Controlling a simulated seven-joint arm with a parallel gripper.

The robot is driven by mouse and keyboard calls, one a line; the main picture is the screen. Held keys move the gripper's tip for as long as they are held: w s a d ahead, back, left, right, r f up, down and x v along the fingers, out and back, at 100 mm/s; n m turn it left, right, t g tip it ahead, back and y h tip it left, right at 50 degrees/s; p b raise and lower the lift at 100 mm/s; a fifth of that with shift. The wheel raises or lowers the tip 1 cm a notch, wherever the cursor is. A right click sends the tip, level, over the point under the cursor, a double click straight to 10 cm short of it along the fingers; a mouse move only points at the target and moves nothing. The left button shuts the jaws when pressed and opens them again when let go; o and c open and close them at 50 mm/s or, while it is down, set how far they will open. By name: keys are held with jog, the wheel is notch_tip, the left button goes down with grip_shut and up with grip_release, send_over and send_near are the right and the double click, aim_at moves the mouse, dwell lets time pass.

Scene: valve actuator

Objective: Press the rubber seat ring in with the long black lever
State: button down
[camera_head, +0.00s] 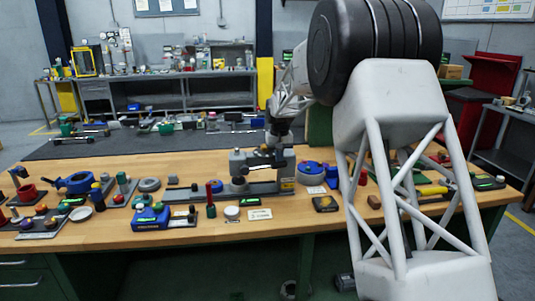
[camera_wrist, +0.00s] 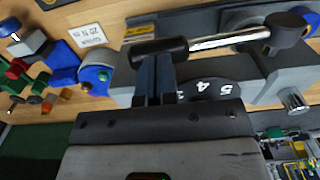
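The long lever has a black grip (camera_wrist: 158,50) and a chrome shaft (camera_wrist: 228,38) that runs right to a dark hub (camera_wrist: 287,27) in the wrist view. It belongs to a grey press (camera_wrist: 275,70) with a numbered dial (camera_wrist: 207,88). In the head view the press (camera_head: 285,178) stands mid-bench. My gripper (camera_wrist: 155,60) has its two fingers close together with nothing seen between them. The grip lies across the fingertips; I cannot tell whether they touch. In the head view my gripper (camera_head: 274,138) is just above the press, partly hidden. I cannot make out the rubber seat ring.
Blue valve bodies (camera_head: 80,183) and small parts crowd the bench on the left. A blue fixture (camera_head: 150,216) and a red-topped post (camera_head: 210,198) stand left of the press. A blue round part (camera_head: 310,168) is close on its right. The wooden front edge is mostly clear.

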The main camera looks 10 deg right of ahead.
jog(key=shift+d+f, duration=0.1)
jog(key=shift+f, duration=1.8)
dwell(1.4)
jog(key=shift+r, duration=0.2)
notch_tip(320, 180, up, 11)
jog(key=a, duration=0.2)
jog(key=shift+a, duration=0.35)
dwell(1.8)
jog(key=shift+r, duration=0.15)
notch_tip(320, 180, up, 5)
send_over(279, 165)
jog(key=w+a, duration=0.1)
jog(key=a, duration=0.1)
jog(key=shift+w+a, duration=0.15)
dwell(0.6)
